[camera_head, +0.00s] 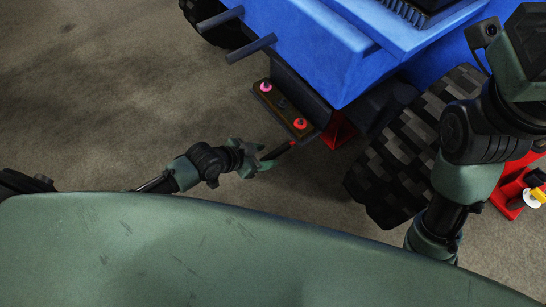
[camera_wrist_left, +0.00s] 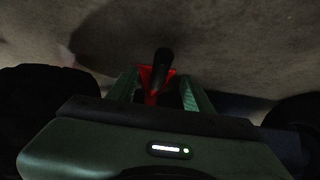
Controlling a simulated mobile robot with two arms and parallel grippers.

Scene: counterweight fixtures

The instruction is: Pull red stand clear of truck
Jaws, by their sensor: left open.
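The blue truck (camera_head: 315,45) fills the top of the head view. The red stand (camera_head: 338,130) shows partly under its rear, beside the black tire. A thin dark handle (camera_head: 279,151) with a red section runs from the stand toward my left gripper (camera_head: 259,158). The left gripper is open at the outer end of this handle. In the left wrist view the black handle (camera_wrist_left: 162,62) and red part of the stand (camera_wrist_left: 153,98) appear between the open green fingers (camera_wrist_left: 160,88). Contact cannot be told. My right arm is at the right; its gripper is out of view.
A large black tire (camera_head: 415,140) stands right of the stand. A dark plate with pink and red knobs (camera_head: 282,107) is at the truck's rear. Another red item (camera_head: 512,188) is at the far right. Bare floor (camera_head: 130,90) lies open at the left.

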